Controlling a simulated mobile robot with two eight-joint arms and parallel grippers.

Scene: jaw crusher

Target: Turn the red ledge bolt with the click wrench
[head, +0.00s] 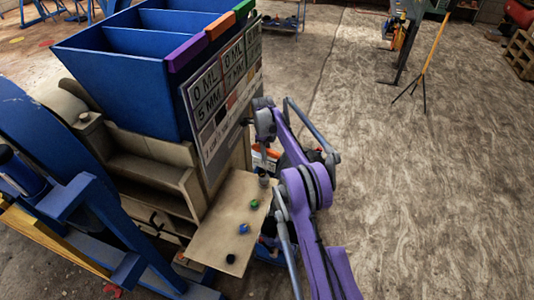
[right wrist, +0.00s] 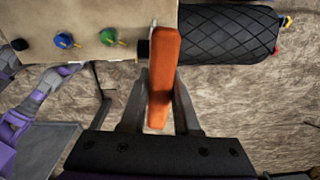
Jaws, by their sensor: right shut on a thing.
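The crusher's beige ledge (head: 215,230) carries a row of bolts: black (head: 230,258), blue (head: 243,229) and green (head: 254,203). A dark grey upright piece (head: 263,179) stands at the row's far end. I cannot make out the red bolt in either view. My right gripper (right wrist: 160,82) is shut on an orange bar, which I take as part of the click wrench (right wrist: 163,65). A black cross-hatched cylinder lies just right of the bar, and a short black piece touches its left side, beyond the green bolt. My left gripper does not show.
A blue hopper (head: 130,75) and a sign panel (head: 225,105) rise beside the ledge. A blue frame (head: 75,190) stands at the left. A yellow stand (head: 430,60) is far off on the right. The floor right of my arm is clear.

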